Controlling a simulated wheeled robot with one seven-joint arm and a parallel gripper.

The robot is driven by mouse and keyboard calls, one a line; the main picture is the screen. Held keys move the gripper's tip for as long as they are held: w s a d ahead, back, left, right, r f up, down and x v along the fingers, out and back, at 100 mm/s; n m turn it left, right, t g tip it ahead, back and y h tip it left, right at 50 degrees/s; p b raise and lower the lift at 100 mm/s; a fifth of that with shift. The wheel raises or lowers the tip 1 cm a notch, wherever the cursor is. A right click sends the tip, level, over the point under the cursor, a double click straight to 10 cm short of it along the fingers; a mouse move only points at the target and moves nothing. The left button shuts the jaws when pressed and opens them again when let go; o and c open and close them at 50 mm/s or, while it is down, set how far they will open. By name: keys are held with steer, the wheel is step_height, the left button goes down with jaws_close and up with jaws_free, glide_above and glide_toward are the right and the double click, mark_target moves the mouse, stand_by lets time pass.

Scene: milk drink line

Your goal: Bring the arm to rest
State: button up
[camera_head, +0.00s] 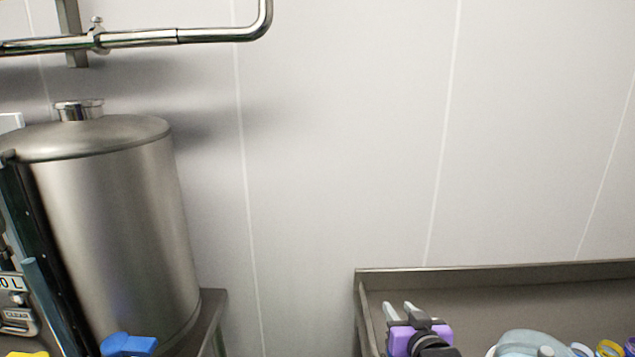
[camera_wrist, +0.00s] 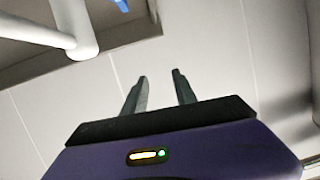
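My gripper (camera_head: 399,308) shows low in the head view, with a purple body and two pale fingers tilted up and to the left. It is in front of a grey metal tray's left part as seen. In the wrist view the two dark fingers of my gripper (camera_wrist: 160,76) stand apart. Only white wall panels (camera_wrist: 200,50) show between and behind them, so my gripper is open and empty. Most of my arm is outside the head view.
A grey rimmed tray (camera_head: 500,272) spans the lower right, with coloured rings (camera_head: 608,348) at its right, cut off by the frame. A steel tank (camera_head: 115,210) stands at left, under a steel pipe (camera_head: 140,38). The wall between is bare.

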steer(key=s+d+f+b, duration=0.1)
steer(key=s+f+b, duration=0.1)
steer(key=s, duration=2.4)
steer(key=s+d+f+h+b, duration=0.1)
steer(key=s+f, duration=0.4)
steer(key=s, duration=2.1)
steer(key=shift+s+b, duration=0.15)
steer(key=shift+b, duration=0.45)
steer(key=shift+d, duration=0.1)
